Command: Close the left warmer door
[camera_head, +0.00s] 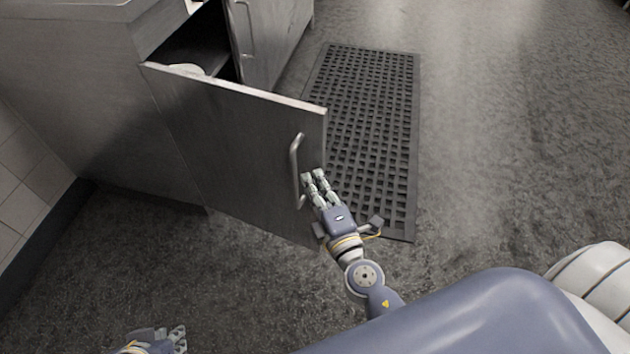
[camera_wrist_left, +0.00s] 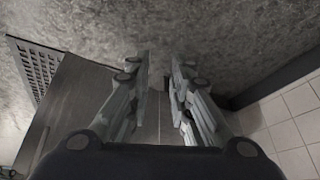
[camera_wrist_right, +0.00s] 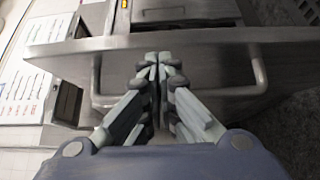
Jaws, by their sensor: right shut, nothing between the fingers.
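The left warmer door (camera_head: 235,150) is a grey metal panel standing wide open, swung out from the cabinet. Its bar handle (camera_head: 296,165) is near the free edge. My right gripper (camera_head: 314,178) is shut and empty, with its fingertips close beside the handle; I cannot tell if they touch. In the right wrist view the shut fingers (camera_wrist_right: 157,62) are in front of the door's long edge (camera_wrist_right: 215,38) and the handle (camera_wrist_right: 262,75). My left gripper (camera_head: 180,340) is low at the bottom left, away from the door. In the left wrist view its fingers (camera_wrist_left: 160,62) are apart and empty.
The open compartment (camera_head: 205,50) holds a pale dish (camera_head: 186,69). A second door (camera_head: 255,40) with a handle is further along the cabinet. A black perforated mat (camera_head: 375,110) lies on the floor beyond the door. White wall tiles (camera_head: 25,170) are at left. Floor at right is clear.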

